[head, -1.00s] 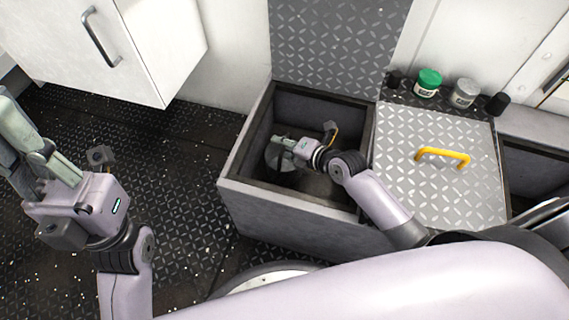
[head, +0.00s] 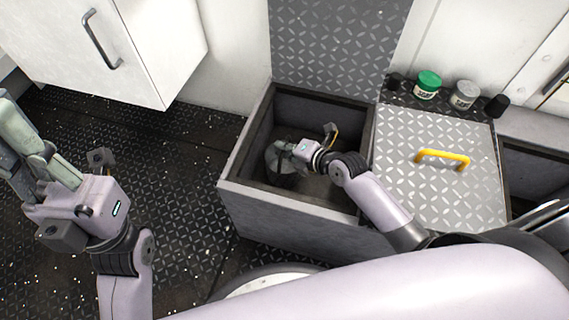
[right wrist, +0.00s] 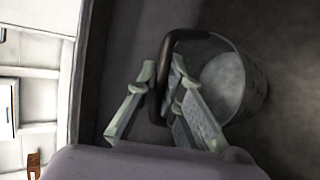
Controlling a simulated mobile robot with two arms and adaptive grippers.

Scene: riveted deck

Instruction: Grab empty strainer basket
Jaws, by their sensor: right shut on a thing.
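The strainer basket (head: 274,160) is a grey, round, perforated metal cup with a dark loop handle. It is inside the open left compartment of the deck box, near its left wall. In the right wrist view the basket (right wrist: 228,88) shows its open mouth, and its inside looks empty. My right gripper (head: 285,148) reaches down into the compartment. In the right wrist view its fingers (right wrist: 160,82) are shut on the basket's handle (right wrist: 164,73), one on each side of the bar. My left gripper (head: 32,140) is open and empty over the floor at far left.
The compartment (head: 237,160) has raised walls around my right forearm. Its patterned lid (head: 335,40) stands upright behind. To the right is a closed lid (head: 430,195) with a yellow handle (head: 443,157). Behind that lid are a green-capped jar (head: 428,84) and a grey jar (head: 465,93). A white cabinet (head: 150,45) hangs at left.

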